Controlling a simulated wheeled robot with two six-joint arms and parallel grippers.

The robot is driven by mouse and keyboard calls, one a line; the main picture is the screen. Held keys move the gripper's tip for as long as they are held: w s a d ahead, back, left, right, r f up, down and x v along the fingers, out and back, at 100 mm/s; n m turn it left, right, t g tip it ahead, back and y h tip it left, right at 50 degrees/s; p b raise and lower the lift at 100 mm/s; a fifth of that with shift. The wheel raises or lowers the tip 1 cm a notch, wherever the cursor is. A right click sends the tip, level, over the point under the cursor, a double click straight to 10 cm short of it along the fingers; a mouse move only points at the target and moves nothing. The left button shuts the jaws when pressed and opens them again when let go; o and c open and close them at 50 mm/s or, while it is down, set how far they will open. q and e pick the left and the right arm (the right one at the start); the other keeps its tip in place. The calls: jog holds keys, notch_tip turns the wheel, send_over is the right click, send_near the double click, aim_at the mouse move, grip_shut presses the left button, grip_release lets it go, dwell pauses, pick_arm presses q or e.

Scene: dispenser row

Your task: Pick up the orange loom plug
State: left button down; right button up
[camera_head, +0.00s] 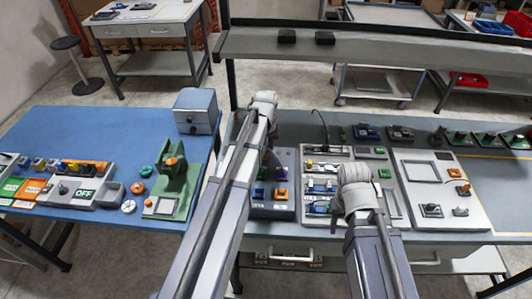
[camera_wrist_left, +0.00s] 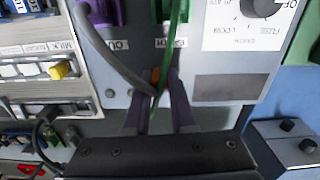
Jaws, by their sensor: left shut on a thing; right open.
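In the left wrist view my left gripper (camera_wrist_left: 159,98) is shut, with its two dark purplish fingers close together. A small patch of the orange loom plug (camera_wrist_left: 155,75) shows between the fingertips; the rest of it is hidden. The plug is at the edge of a grey panel, and I cannot tell if it touches it. A grey cable and a green cable (camera_wrist_left: 172,50) cross in front of the fingers. In the head view my left arm hides most of the gripper.
The grey panel (camera_wrist_left: 117,68) carries purple and green sockets and a dial. A row of panels with switches and connectors lies under my arms. A grey box (camera_head: 196,108) and a green fixture (camera_head: 177,180) stand on the blue table at left. A shelf (camera_head: 370,50) spans the back.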

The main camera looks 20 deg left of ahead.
aim_at(266, 151)
pick_arm(q)
notch_tip(266, 151, up, 10)
jog(key=p, duration=0.9)
jog(key=shift+f, duration=0.1)
jog(key=c, duration=1.2)
grip_release()
jog(key=shift+c, duration=0.2)
grip_shut()
jog(key=shift+m, duration=0.3)
jog(key=s+d+f+b, duration=0.1)
jog(key=s+d, duration=0.2)
jog(key=s, duration=0.1)
jog(key=s+d+f+b, duration=0.1)
jog(key=s+d, duration=0.2)
jog(key=s, duration=0.1)
jog(key=s+d+f+b, duration=0.1)
jog(key=s+d+f, duration=0.1)
jog(key=s+d, duration=0.2)
jog(key=shift+s+f+b, duration=0.1)
jog(key=shift+s+b, duration=0.3)
jog(key=shift+s, duration=0.1)
